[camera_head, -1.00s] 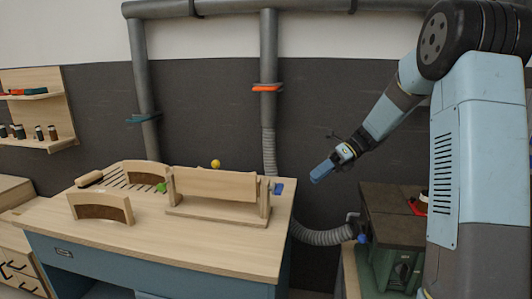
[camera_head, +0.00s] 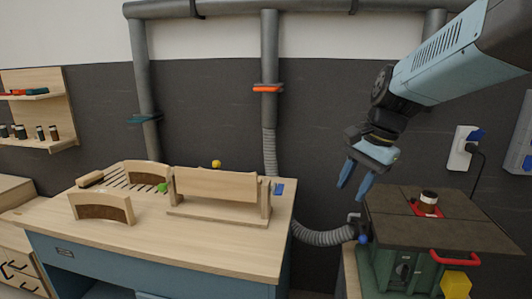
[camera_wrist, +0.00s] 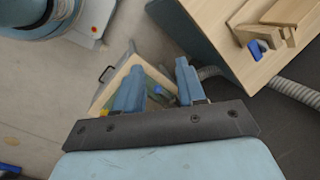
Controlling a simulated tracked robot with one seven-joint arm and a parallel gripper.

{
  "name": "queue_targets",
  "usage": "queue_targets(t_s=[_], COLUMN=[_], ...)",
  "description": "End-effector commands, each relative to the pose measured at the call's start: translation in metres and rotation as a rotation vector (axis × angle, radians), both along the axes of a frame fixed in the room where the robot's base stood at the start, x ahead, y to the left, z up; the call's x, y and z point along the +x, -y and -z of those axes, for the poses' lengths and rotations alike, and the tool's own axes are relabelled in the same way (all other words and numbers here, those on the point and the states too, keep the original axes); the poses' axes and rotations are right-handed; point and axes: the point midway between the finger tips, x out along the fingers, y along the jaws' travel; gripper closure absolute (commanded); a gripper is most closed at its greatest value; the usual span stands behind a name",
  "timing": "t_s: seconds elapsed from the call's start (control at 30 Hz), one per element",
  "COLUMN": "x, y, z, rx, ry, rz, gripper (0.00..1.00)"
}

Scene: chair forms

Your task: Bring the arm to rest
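My gripper (camera_head: 355,178) hangs in the air at the right of the head view, its two blue fingers pointing down and apart. It is open, and nothing shows between the fingers. It is left of and above the dark-topped green machine (camera_head: 440,225), and right of the wooden workbench (camera_head: 190,245). In the wrist view the two blue fingers (camera_wrist: 160,88) also stand apart. The workbench corner (camera_wrist: 225,62) shows there at the upper right. My arm reaches in from the upper right of the head view.
On the bench stand a wooden chair-form jig (camera_head: 215,186), a curved wooden piece (camera_head: 102,207) and a slatted rack (camera_head: 125,180). A grey hose (camera_head: 320,236) runs between bench and machine. Pipes (camera_head: 269,60) line the wall. A red-based spindle (camera_head: 427,203) sits on the machine.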

Motion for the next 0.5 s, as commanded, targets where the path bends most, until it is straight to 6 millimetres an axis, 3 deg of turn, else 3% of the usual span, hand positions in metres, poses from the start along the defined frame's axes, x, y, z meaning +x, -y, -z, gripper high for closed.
queue_targets(t_s=[0.2, 0.5], x=[-0.041, -0.085], y=[0.015, 0.035], z=[-0.007, -0.010], rx=[-0.153, -0.375], ry=[0.194, 0.406], rz=[-0.248, -0.576], gripper=[0.61, 0.61])
